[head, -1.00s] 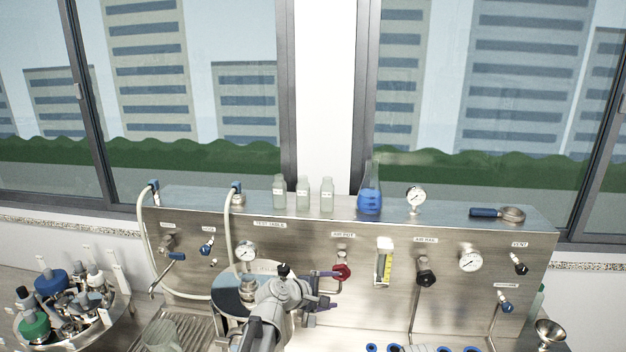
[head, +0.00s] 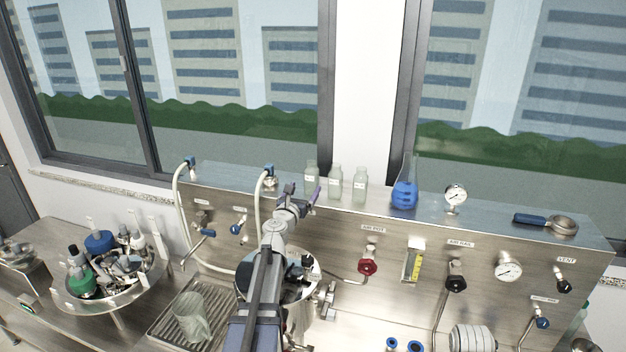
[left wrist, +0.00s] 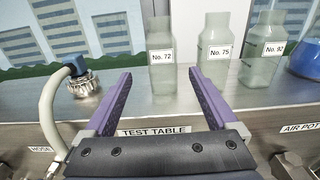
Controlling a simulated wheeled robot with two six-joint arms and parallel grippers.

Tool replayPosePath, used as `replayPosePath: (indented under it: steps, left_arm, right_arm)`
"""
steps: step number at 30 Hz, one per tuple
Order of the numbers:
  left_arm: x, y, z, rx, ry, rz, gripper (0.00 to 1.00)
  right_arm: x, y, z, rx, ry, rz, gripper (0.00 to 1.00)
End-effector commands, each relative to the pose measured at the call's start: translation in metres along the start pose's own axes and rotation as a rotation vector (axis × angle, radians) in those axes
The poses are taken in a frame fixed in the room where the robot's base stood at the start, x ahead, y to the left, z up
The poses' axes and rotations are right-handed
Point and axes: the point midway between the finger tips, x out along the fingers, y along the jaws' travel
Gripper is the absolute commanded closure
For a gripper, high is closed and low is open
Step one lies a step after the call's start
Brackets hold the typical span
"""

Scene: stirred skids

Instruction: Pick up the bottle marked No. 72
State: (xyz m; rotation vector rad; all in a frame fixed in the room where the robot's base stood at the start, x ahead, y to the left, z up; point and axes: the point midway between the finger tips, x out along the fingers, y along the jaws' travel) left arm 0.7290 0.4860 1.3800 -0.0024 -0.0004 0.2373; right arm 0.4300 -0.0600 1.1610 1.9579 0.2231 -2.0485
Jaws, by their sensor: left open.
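The bottle marked No. 72 (left wrist: 161,66) is a small, clear greenish glass bottle with a white label. It stands upright on the steel shelf, leftmost of three alike bottles; in the head view it is at the left of the group (head: 311,173). My left gripper (left wrist: 159,76) is open and empty, its purple fingers pointing at this bottle. In the picture the bottle lies between the fingertips, but seems a little beyond them. In the head view the left gripper (head: 303,191) is at the shelf's front edge, just below the bottle. My right gripper does not show.
Bottles No. 75 (left wrist: 215,50) and No. 92 (left wrist: 265,55) stand close to the right. A blue-filled flask (head: 404,195) and a gauge (head: 455,197) stand further right. A hose fitting (left wrist: 83,82) is left of the fingers. Windows lie behind the shelf.

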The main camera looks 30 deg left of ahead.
Motion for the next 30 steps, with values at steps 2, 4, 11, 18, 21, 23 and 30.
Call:
replayPosePath:
  steps: [2, 4, 11, 18, 21, 23, 30]
  left_arm:
    - [0.006, 0.0, 0.0, 0.001, 0.0, 0.0, 0.08]
    - [0.006, 0.0, 0.0, 0.001, 0.0, 0.0, 0.08]
    - [0.025, -0.002, 0.001, 0.002, 0.0, -0.002, 0.08]
    - [0.057, -0.004, 0.001, 0.003, 0.0, -0.002, 0.08]
    - [0.058, -0.004, 0.001, 0.003, 0.0, -0.001, 0.08]
    - [0.057, -0.004, 0.001, 0.003, 0.0, -0.001, 0.08]
    - [0.057, -0.004, 0.001, 0.003, 0.0, -0.001, 0.27]
  right_arm:
    - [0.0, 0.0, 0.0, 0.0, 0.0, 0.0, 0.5]
    - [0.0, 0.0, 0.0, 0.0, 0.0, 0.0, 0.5]
    - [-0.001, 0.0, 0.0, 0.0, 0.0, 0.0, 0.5]
    - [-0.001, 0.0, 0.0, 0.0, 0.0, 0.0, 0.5]
    - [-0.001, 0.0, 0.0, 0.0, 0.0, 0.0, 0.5]
    - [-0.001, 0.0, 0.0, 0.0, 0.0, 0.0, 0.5]
    - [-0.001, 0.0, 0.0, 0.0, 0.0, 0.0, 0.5]
